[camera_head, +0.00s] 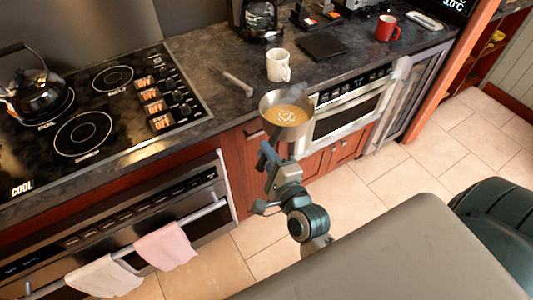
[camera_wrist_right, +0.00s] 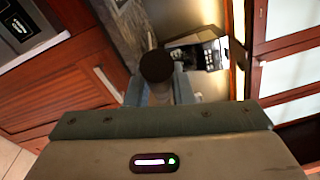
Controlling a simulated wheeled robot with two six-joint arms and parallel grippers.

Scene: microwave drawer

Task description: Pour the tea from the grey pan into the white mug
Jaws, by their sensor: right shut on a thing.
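The grey pan (camera_head: 265,104) holds light brown tea (camera_head: 287,115) and is in the air just in front of the counter edge in the head view. My right gripper (camera_head: 271,153) is below it in the picture, shut on its handle. In the right wrist view, the handle's dark round end (camera_wrist_right: 157,66) shows between the fingers. The white mug (camera_head: 278,66) stands upright on the counter, just behind the pan in the picture. The mug's inside is too small to make out. My left gripper is not in view.
A black stove (camera_head: 110,95) with a kettle (camera_head: 34,96) is at the left. A light utensil (camera_head: 238,83) lies left of the mug. A black coffee maker (camera_head: 257,22) is behind it, and a dark flat board (camera_head: 321,46) and red mug (camera_head: 387,28) are to its right.

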